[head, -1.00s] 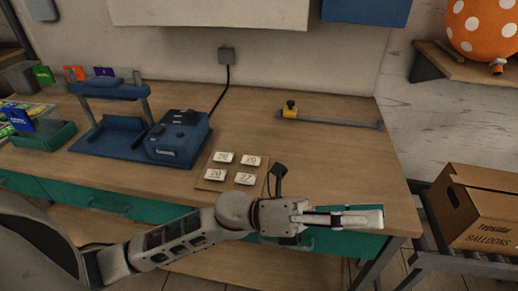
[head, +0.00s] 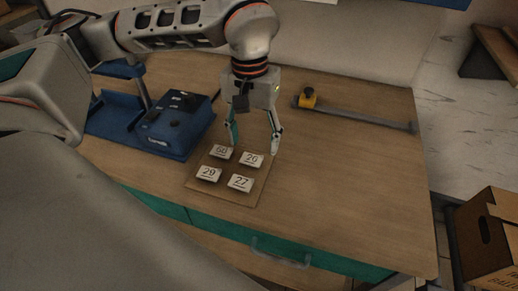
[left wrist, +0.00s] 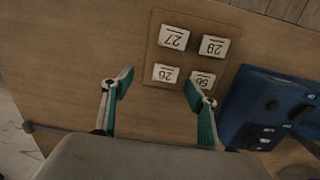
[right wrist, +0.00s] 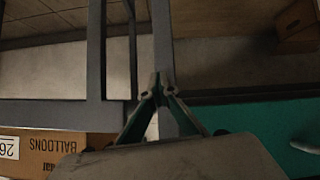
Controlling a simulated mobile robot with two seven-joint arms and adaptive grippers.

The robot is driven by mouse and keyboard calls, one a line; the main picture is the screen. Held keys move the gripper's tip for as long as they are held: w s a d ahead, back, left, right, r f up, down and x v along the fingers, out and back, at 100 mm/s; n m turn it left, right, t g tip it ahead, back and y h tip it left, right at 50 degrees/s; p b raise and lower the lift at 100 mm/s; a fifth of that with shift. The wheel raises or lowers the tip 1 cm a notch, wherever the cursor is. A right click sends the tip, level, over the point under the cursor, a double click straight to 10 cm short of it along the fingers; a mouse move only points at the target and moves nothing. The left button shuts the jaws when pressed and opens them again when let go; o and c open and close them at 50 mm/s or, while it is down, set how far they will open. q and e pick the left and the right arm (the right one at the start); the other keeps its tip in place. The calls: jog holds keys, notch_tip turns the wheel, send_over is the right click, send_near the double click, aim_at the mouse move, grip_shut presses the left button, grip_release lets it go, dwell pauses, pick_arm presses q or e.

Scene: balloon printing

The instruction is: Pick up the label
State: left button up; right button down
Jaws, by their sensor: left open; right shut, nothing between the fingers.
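Four small white numbered labels lie in two rows on a thin brown board (head: 228,195). The back row holds one whose number is hard to read (head: 221,152) and label 26 (head: 251,159). The front row holds label 29 (head: 209,173) and label 27 (head: 241,183). My left gripper (head: 254,147) points down at the back row, open and empty. In the left wrist view, label 26 (left wrist: 166,73) shows between the spread fingertips (left wrist: 158,81); the hard-to-read label (left wrist: 203,79) is partly behind one finger. My right gripper (right wrist: 160,88) is shut and empty, away from the labels.
A blue machine (head: 175,122) stands left of the board. A grey bar with a yellow slider (head: 308,97) lies at the back right. The table's right side is clear. A cardboard box (head: 492,240) stands beyond its right edge; a balloons box (right wrist: 60,148) shows in the right wrist view.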

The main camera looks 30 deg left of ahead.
aim_at(251, 159)
pick_arm(q)
jog(key=shift+w+a+y, duration=0.3)
jog(key=shift+w+a, duration=0.1)
jog(key=shift+a, duration=0.3)
notch_tip(251, 159, down, 2)
jog(key=shift+f, duration=0.2)
jog(key=shift+w+a+f, duration=0.1)
jog(key=shift+w+f, duration=0.05)
jog(key=shift+f, duration=1.05)
jog(key=shift+w+f, duration=0.1)
jog(key=shift+f, duration=1.05)
jog(key=shift+f, duration=0.25)
jog(key=c, duration=0.8)
